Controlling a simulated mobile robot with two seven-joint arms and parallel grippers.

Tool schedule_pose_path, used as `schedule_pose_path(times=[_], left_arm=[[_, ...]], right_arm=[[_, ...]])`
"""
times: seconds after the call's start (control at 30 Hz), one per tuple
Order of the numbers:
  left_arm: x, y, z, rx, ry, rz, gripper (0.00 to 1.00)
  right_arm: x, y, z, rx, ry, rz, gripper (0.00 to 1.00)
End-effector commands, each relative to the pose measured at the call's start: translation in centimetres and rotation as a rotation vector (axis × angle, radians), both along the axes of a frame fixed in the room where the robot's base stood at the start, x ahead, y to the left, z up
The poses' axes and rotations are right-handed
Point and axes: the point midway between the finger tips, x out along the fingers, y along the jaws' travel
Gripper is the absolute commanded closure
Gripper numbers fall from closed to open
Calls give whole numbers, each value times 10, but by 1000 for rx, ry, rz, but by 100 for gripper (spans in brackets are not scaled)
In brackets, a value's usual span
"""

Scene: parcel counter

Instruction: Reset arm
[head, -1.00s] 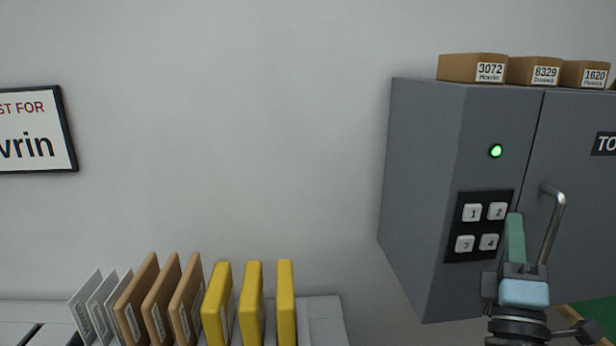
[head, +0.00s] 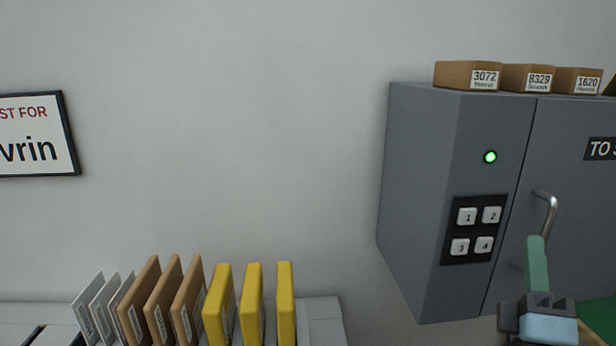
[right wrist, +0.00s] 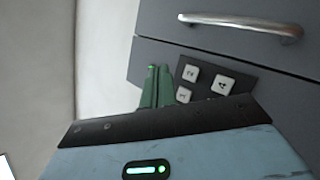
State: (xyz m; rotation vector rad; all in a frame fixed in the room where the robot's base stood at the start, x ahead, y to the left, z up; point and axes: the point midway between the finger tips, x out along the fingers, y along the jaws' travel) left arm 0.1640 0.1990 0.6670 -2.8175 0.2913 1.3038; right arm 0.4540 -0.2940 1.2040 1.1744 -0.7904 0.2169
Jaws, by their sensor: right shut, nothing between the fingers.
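My right gripper (head: 537,241) is at the lower right of the head view, in front of the grey cabinet (head: 420,180). Its green fingers are shut with nothing between them and point up, just below the door handle (head: 548,212) in the picture. In the right wrist view the shut fingers (right wrist: 158,72) show beside the keypad (right wrist: 208,82), apart from the handle (right wrist: 245,22). The keypad (head: 473,229) has buttons 1 to 4, and a green light (head: 490,157) glows above it. The cabinet door looks closed. My left gripper is not in view.
Small brown boxes (head: 468,75) with number labels stand on the cabinet. Grey, brown and yellow upright parcels (head: 286,303) stand in a row at the lower left. A framed sign (head: 35,135) hangs on the wall. The wall between sign and cabinet is clear.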

Motion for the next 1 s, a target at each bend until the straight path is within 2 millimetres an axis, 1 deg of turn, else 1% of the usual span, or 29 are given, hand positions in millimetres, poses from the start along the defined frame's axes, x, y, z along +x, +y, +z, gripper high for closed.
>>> schedule_pose_path(times=[0.3, 0.33, 0.37, 0.47, 0.57, 0.6, 0.67, 0.7, 0.77, 0.8, 0.87, 0.9, 0.97, 1.0], left_arm=[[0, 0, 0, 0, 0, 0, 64], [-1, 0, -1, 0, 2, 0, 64], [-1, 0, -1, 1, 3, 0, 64], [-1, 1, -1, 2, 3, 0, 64], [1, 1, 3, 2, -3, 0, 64], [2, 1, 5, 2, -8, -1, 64], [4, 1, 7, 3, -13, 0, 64], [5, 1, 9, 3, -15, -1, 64], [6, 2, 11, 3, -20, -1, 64], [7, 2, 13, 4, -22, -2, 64], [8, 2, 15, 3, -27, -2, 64], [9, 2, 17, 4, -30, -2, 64], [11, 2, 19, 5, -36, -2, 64], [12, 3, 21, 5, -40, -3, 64]], right_arm=[[0, 0, 0, 0, 0, 0, 100], [1, 1, -2, -16, 10, -10, 100], [1, 2, -6, -46, 25, -29, 100], [3, 10, -26, -231, 113, -141, 100], [5, 23, -61, -538, 241, -300, 100], [4, 30, -77, -682, 291, -363, 100], [3, 39, -103, -907, 360, -451, 100], [1, 46, -121, -1059, 398, -503, 100], [-3, 56, -149, -1294, 444, -573, 100], [-7, 62, -169, -1454, 465, -613, 100], [-15, 71, -199, -1699, 481, -663, 100], [-22, 76, -220, -1863, 479, -690, 100], [-34, 84, -251, -2111, 456, -720, 100], [-44, 88, -272, -2279, 424, -732, 100]])
